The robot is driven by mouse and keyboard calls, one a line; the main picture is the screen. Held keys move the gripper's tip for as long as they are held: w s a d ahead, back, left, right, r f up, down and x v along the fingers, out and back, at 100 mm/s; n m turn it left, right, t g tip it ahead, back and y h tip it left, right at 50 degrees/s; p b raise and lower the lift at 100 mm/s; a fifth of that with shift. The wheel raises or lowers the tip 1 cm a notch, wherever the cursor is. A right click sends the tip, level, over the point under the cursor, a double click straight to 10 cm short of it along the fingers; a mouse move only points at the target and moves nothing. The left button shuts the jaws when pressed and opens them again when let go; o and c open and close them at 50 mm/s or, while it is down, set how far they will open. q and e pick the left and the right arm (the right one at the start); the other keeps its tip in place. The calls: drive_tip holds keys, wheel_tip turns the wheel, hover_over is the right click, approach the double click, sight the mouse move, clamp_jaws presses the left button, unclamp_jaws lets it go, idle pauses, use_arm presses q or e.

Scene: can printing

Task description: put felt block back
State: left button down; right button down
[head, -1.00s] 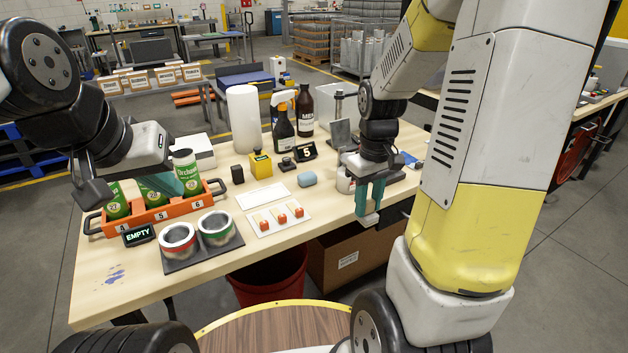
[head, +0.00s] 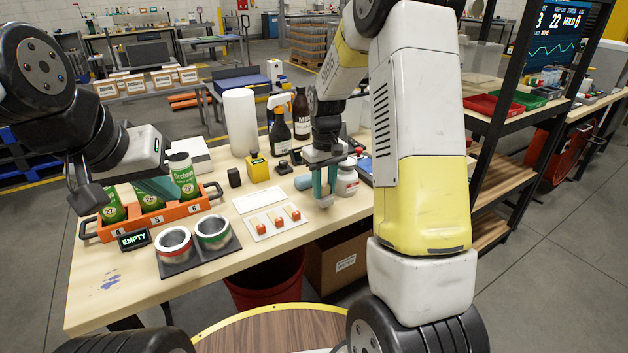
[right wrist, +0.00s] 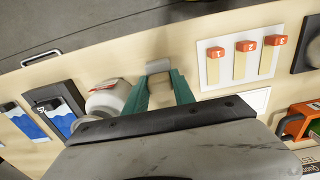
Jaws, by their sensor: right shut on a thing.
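My right gripper (head: 323,190) is shut on a small block (head: 325,202), which I take to be the felt block. It hangs between the teal fingers above the right front of the bench. In the right wrist view the block (right wrist: 160,88) looks beige, with a grey pad (right wrist: 157,67) at its outer end. Whether it touches the bench is not clear. My left gripper (head: 158,188) is at the orange can carrier (head: 165,217), by the green cans; its finger gap is hidden.
A blue-grey rounded piece (head: 303,183) lies just left of my right gripper, and a white jar (head: 347,182) stands just right. A white plate (head: 276,223) with orange-tipped pieces and a white card (head: 259,200) lie to the left.

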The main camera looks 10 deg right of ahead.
sight(324, 186)
drive_tip(key=shift+f, duration=0.6)
drive_tip(key=shift+f, duration=0.15)
drive_tip(key=c, duration=1.1)
unclamp_jaws()
drive_tip(key=shift+o, duration=0.2)
wheel_tip(324, 186, up, 12)
drive_tip(key=s+a+r+m+t+y, duration=0.1)
drive_tip(key=s+r+t, duration=0.2)
drive_tip(key=s, duration=0.9)
drive_tip(key=s+a+r+m+t+y, duration=0.1)
drive_tip(key=s+r+m+t, duration=0.1)
drive_tip(key=s+r, duration=0.5)
drive_tip(key=s+t, duration=0.1)
drive_tip(key=s, duration=0.4)
drive_tip(key=shift+s, duration=0.15)
